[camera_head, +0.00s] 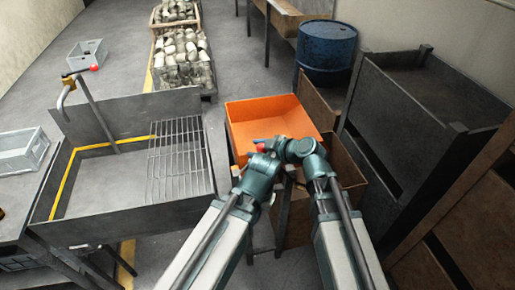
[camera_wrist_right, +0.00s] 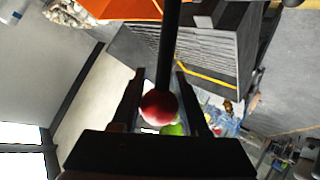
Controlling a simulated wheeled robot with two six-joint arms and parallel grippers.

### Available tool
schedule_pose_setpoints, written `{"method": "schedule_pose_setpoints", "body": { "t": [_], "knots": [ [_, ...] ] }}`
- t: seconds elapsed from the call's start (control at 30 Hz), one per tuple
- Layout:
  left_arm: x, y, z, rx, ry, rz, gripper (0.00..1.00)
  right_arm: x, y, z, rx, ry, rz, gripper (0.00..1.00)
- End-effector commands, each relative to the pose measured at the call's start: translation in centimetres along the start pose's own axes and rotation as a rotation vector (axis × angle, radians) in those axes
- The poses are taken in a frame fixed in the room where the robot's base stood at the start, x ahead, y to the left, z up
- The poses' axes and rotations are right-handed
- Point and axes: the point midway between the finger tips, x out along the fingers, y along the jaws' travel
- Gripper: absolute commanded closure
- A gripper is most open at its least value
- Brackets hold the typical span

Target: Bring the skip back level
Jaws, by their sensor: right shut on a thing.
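The orange skip (camera_head: 272,118) sits in the middle of the head view, its open inside facing me and showing empty. Its walls look slanted, but I cannot judge its exact tilt. Part of it shows at the top of the right wrist view (camera_wrist_right: 122,8). My right gripper (camera_head: 262,149) is at the skip's near side, mostly hidden by my arm joints. In the right wrist view its two fingers (camera_wrist_right: 158,98) are around a dark lever (camera_wrist_right: 168,50) with a red ball knob (camera_wrist_right: 159,106). My left gripper does not show.
A grey tank (camera_head: 90,190) with a wire rack (camera_head: 180,160) and a red-knobbed lever (camera_head: 93,68) stands to the left. A blue drum (camera_head: 326,52) and dark steel bins (camera_head: 425,70) crowd the right. Crates of metal pieces (camera_head: 182,52) stand behind. Grey floor is open beyond the skip.

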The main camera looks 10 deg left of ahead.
Motion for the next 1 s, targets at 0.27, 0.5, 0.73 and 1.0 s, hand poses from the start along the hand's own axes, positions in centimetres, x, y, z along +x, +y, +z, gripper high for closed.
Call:
{"method": "schedule_pose_setpoints", "body": {
  "t": [0.27, 0.5, 0.73, 1.0],
  "knots": [
    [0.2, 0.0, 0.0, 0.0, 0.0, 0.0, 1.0, 0.1, -0.7, 0.1, -0.006, -0.003, -0.018, 0.27],
    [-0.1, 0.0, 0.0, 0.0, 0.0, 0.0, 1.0, -0.3, -0.5, 0.0, -0.004, -0.003, -0.015, 0.27],
    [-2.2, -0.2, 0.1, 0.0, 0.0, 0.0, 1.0, -3.9, -0.5, -0.3, -0.003, -0.003, -0.013, 0.27],
    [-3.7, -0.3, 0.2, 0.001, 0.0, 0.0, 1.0, -7.1, -0.5, -0.1, -0.004, -0.003, -0.016, 0.27]
  ]
}}
